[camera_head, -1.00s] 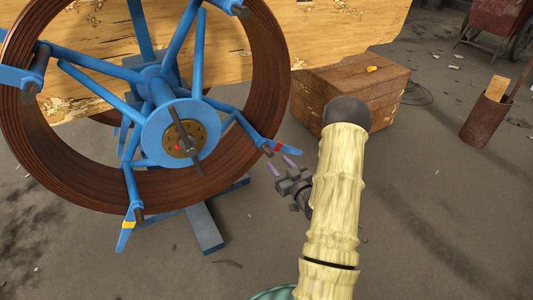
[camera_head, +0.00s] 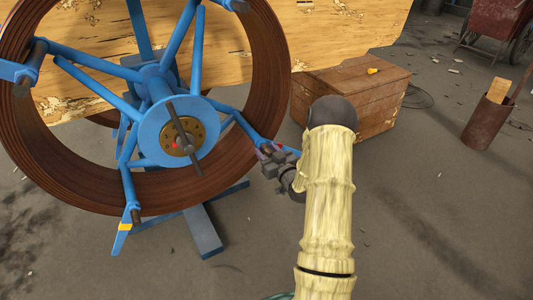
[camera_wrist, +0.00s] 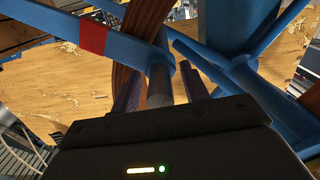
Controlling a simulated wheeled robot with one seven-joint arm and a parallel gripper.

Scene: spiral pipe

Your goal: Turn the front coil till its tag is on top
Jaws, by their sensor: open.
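The front coil (camera_head: 275,80) is a large brown ring on a blue spoked reel with a round blue hub (camera_head: 152,135). A red tag (camera_wrist: 92,36) shows on a blue bar at upper left in the wrist view; in the head view my gripper largely hides this spot, at the coil's lower right. My gripper (camera_head: 266,156) is open at that spoke end. In the wrist view its two fingers (camera_wrist: 160,92) stand either side of a grey peg (camera_wrist: 160,86). I cannot tell whether they touch it. A yellow tag (camera_head: 125,227) marks the bottom spoke end.
A blue stand foot (camera_head: 203,232) lies on the floor below the coil. A wooden crate (camera_head: 375,107) stands behind my arm, with a rusty bucket (camera_head: 486,122) farther right. A large wooden panel (camera_head: 340,30) is behind the coil. The floor at lower right is clear.

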